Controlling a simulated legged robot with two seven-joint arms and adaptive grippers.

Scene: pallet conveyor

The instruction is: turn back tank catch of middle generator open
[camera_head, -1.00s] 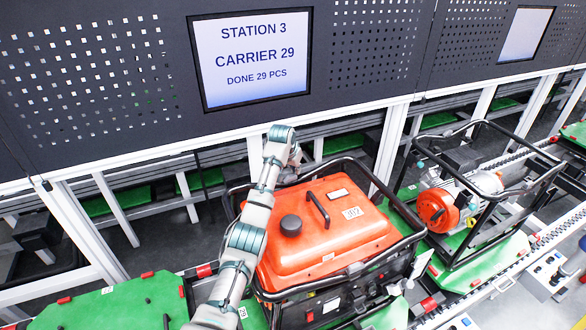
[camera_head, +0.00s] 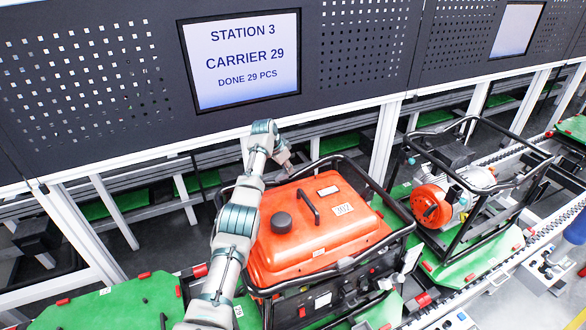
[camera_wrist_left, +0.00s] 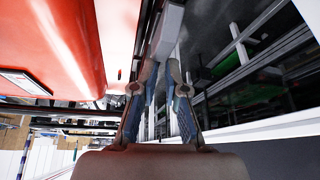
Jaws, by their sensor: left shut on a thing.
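The middle generator has a red tank (camera_head: 325,235) with a dark round cap (camera_head: 281,222) and a black handle on top, inside a black tube frame. My left arm reaches over the left side of the generator. My left gripper (camera_head: 287,166) is at the tank's back edge, partly hidden there in the head view. In the left wrist view its two fingers (camera_wrist_left: 160,72) are close together beside the red tank wall (camera_wrist_left: 60,45), shut on the back tank catch. A grey block (camera_wrist_left: 168,28) shows just beyond the fingertips. The catch's angle is hard to tell. My right gripper is not in view.
Another generator (camera_head: 450,190) with an open frame stands on a green carrier at the right. A dark perforated panel with a station screen (camera_head: 240,60) and white posts stand behind. A green carrier plate (camera_head: 100,305) lies at the left.

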